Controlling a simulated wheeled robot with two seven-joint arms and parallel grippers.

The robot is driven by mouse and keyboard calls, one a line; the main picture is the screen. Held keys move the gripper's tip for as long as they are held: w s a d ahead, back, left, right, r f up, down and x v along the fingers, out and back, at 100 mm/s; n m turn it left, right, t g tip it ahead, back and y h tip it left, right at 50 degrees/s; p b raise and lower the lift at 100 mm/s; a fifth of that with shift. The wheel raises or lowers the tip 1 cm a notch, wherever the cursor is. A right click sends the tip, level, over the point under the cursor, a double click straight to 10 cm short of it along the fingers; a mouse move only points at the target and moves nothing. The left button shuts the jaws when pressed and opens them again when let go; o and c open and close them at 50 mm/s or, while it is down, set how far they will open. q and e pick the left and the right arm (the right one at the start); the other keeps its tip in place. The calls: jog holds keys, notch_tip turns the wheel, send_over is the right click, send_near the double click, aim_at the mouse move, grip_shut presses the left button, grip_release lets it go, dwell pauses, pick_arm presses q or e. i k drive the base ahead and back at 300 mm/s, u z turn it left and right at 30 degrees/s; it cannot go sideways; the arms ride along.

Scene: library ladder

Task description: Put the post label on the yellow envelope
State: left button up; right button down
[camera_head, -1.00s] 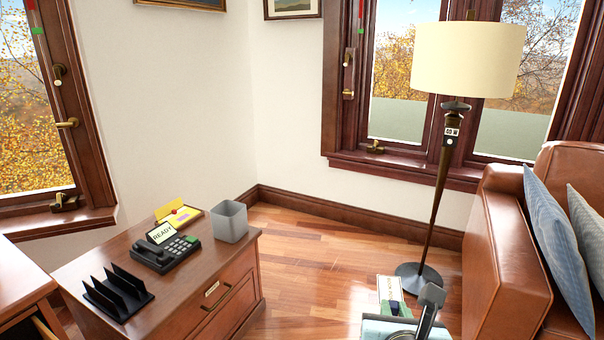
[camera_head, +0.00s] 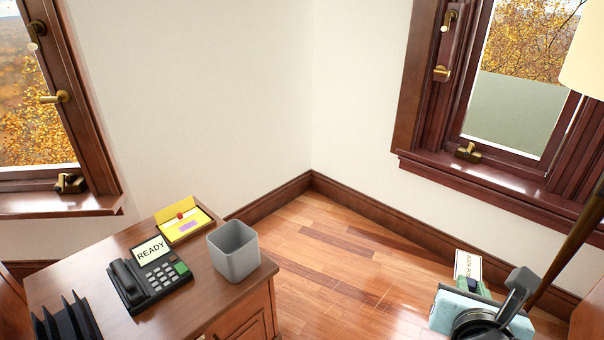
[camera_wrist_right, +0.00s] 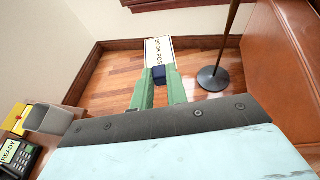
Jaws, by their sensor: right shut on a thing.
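The yellow envelope (camera_head: 190,226) lies at the back of the wooden cabinet top, with its flap raised. A red spot and a purple patch show on it. My right gripper (camera_head: 470,286), with green fingers, is at the lower right of the head view, away from the cabinet. It is shut on the white post label (camera_head: 468,265), which is held upright over the floor. In the right wrist view the label (camera_wrist_right: 159,51) reads "BOOK POST", with a dark blue block (camera_wrist_right: 158,74) at its lower end between the fingertips. My left gripper is not in view.
A grey bin (camera_head: 233,252) stands right of the envelope on the cabinet (camera_head: 205,296). A black telephone (camera_head: 150,278) with a "READY" screen and a black rack (camera_head: 68,322) stand in front. A lamp pole (camera_head: 570,250) rises near my right gripper. Floor between is clear.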

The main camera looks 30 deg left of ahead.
aim_at(187, 225)
jog(key=i, duration=2.1)
jog(key=u, duration=3.75)
jog(key=i, duration=0.5)
jog(key=z, duration=0.05)
